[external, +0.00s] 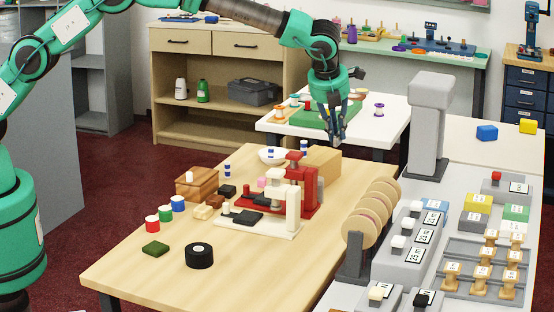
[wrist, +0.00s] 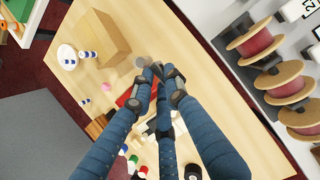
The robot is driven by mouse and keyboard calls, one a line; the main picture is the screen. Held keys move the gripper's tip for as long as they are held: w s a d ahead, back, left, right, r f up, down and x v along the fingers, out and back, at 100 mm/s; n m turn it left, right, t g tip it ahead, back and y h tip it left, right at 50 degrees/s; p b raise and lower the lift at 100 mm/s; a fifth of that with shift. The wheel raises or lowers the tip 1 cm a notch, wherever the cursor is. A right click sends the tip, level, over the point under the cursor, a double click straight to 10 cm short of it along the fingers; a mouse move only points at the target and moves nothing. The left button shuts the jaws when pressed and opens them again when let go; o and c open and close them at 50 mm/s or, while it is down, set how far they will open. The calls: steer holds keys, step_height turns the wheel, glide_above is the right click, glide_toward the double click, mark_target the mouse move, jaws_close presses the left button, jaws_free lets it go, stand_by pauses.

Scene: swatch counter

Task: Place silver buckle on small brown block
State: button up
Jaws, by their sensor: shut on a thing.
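My gripper (external: 338,136) hangs fingers down above the far right part of the wooden table, over the area of the tan block and the red press. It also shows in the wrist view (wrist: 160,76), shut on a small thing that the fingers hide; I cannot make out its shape. No silver buckle shows clearly elsewhere. A grey patch (wrist: 141,62) shows by the fingertips, too unclear to name. A brown wooden block (external: 196,186) with a small white piece on top stands at the table's left. Small tan pieces (external: 204,212) lie in front of it.
A large tan block (external: 325,160), a red press (external: 298,175) and a white press (external: 291,208) stand on the table (external: 140,272). A white dish (external: 270,156), colored spools (external: 165,213) and black tape (external: 199,256) surround them. The table's front is mostly clear.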

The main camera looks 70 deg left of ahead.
steer(key=s+a, duration=0.7)
steer(key=s, duration=0.7)
steer(key=s+a+p, duration=0.1)
steer(key=s+a, duration=0.6)
steer(key=s, duration=0.7)
steer(key=s+a, duration=0.7)
steer(key=s, duration=0.8)
step_height(320, 180, down, 14)
steer(key=shift+s+a+r, duration=0.15)
steer(key=shift+s, duration=0.2)
steer(key=b, duration=0.2)
glide_above(216, 195)
steer(key=s+d, duration=0.1)
steer(key=shift+s+d+f, duration=0.1)
steer(key=shift+s+f, duration=0.05)
steer(key=shift+f, duration=0.55)
steer(key=shift+f+b, duration=0.8)
steer(key=shift+f, duration=0.95)
